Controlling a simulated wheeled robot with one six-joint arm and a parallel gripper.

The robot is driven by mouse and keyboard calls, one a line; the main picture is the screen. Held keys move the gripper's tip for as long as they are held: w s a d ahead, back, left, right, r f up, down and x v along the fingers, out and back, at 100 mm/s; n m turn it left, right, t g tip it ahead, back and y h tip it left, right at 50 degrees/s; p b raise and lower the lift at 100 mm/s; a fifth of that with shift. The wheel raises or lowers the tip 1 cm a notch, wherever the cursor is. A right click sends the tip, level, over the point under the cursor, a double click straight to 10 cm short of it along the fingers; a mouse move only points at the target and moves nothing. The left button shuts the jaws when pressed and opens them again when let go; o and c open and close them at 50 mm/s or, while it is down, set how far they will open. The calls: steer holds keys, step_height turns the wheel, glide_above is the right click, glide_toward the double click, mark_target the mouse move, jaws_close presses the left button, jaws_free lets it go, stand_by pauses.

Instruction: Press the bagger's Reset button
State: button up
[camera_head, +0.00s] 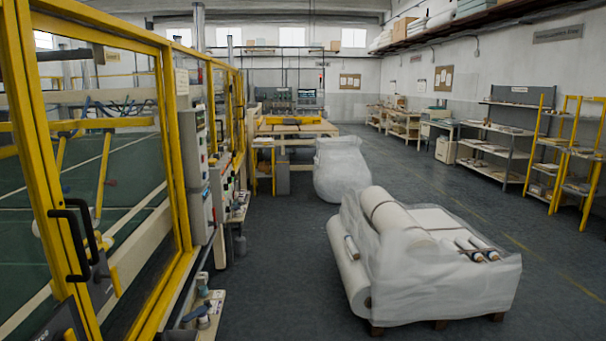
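A yellow-framed machine enclosure (172,150) with clear panels runs along the left side. I cannot tell for sure whether it is the bagger. Grey control boxes (193,140) are mounted on its aisle side, with small details on their faces. A lower pale box (218,190) sits just beyond. No Reset button can be made out at this size. My gripper is not in view.
A pallet of wrapped white rolls (440,275) stands at the right front, with another wrapped bundle (340,170) behind it. A low ledge with small items (205,315) lies at the lower left. Shelves (490,150) line the right wall. Dark floor (275,260) between is clear.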

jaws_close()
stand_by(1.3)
